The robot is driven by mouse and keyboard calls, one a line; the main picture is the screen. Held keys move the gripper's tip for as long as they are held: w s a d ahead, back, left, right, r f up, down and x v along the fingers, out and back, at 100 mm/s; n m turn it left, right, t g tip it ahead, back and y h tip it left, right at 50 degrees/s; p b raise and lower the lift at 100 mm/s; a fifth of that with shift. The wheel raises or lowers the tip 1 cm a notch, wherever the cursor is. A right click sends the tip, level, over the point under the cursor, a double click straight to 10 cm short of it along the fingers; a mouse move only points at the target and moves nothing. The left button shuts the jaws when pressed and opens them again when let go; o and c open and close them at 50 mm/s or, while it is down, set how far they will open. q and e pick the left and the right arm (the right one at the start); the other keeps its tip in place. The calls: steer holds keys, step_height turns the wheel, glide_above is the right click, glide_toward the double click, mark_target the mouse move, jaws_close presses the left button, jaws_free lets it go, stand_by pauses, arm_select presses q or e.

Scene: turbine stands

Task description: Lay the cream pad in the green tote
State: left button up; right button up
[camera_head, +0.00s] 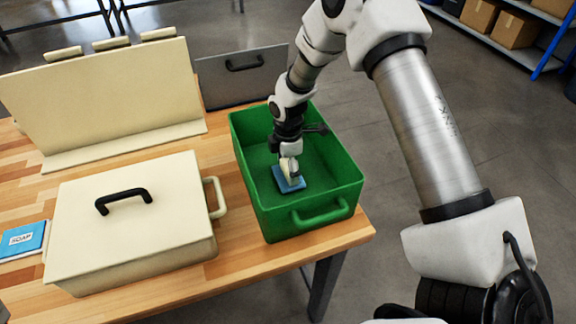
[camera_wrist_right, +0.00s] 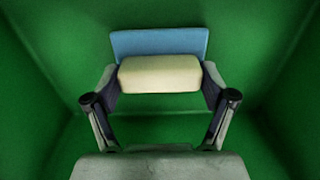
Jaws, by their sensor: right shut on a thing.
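The green tote (camera_head: 343,174) stands open at the right end of the table. My right gripper (camera_head: 290,172) reaches down into it. In the right wrist view, the cream pad (camera_wrist_right: 160,74) is held between the two fingertips of my right gripper (camera_wrist_right: 160,90). A flat blue piece (camera_head: 285,183) shows under the gripper inside the tote. In the right wrist view the blue piece (camera_wrist_right: 160,42) lies right behind the cream pad; I cannot tell whether they are joined. In the head view the fingers mostly hide the cream pad. My left gripper is out of view.
Left of the tote stands a cream lidded box (camera_head: 130,225) with a black handle. A cream upright panel (camera_head: 100,105) and a grey panel (camera_head: 243,78) stand behind. A blue soap packet (camera_head: 22,240) lies at far left. Tote walls surround my gripper.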

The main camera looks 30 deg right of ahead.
steer(key=shift+f, duration=0.25)
steer(key=o, duration=1)
steer(key=shift+c, duration=0.2)
step_height(320, 180, up, 7)
steer(key=p, duration=0.5)
steer(key=shift+p, duration=0.4)
steer(key=shift+s, duration=0.1)
